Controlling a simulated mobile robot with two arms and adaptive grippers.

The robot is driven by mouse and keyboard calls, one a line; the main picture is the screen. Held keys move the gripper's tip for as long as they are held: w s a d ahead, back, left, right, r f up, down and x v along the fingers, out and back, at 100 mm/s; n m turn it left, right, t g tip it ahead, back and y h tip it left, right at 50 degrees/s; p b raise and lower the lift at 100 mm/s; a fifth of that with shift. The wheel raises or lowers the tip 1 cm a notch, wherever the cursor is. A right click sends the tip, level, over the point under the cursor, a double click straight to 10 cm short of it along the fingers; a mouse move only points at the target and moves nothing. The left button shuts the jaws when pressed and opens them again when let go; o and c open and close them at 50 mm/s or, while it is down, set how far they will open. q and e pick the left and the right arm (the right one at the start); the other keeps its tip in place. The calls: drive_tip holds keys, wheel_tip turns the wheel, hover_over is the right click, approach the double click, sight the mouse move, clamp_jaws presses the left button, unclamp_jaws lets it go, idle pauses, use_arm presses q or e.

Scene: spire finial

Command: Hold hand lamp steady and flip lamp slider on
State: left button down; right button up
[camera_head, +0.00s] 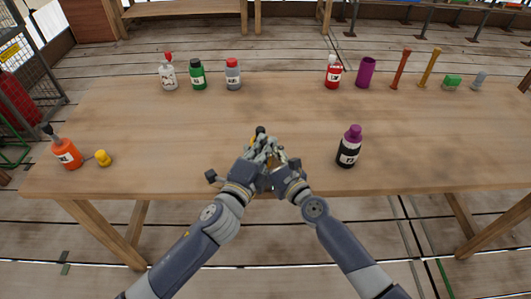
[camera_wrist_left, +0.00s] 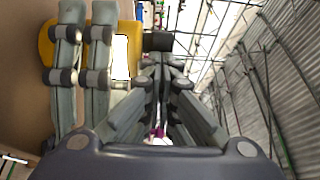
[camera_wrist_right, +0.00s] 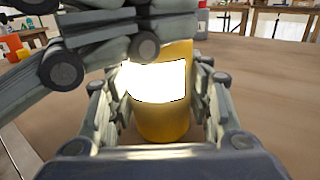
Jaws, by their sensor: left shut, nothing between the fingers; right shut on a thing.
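The hand lamp (camera_wrist_right: 165,125) is a yellow cylinder with a bright white patch, upright in the right wrist view. I cannot tell whether the patch is a label or lit. My right gripper (camera_wrist_right: 160,110) is shut around its sides. In the head view the hands mostly hide the lamp. My left gripper (camera_head: 260,146) is shut and empty right beside it. In the left wrist view the left fingertips (camera_wrist_left: 163,62) meet just under a black part (camera_wrist_left: 157,41) near the lamp (camera_wrist_left: 47,45); contact is unclear. I cannot make out the slider.
Both hands are over the wooden table's (camera_head: 210,125) near part. A black bottle with purple cap (camera_head: 349,147) stands right of them. An orange bottle (camera_head: 67,153) and yellow object (camera_head: 103,158) are at left. More bottles (camera_head: 198,75) line the far edge.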

drive_tip(key=shift+a, duration=0.1)
use_arm(q)
drive_tip(key=s+d+v, duration=0.1)
drive_tip(key=d+v, duration=0.1)
drive_tip(key=v, duration=1)
drive_tip(key=shift+s, duration=0.45)
drive_tip(key=shift+d, duration=0.1)
use_arm(e)
drive_tip(key=o, duration=1.2)
drive_tip(key=shift+s, duration=0.1)
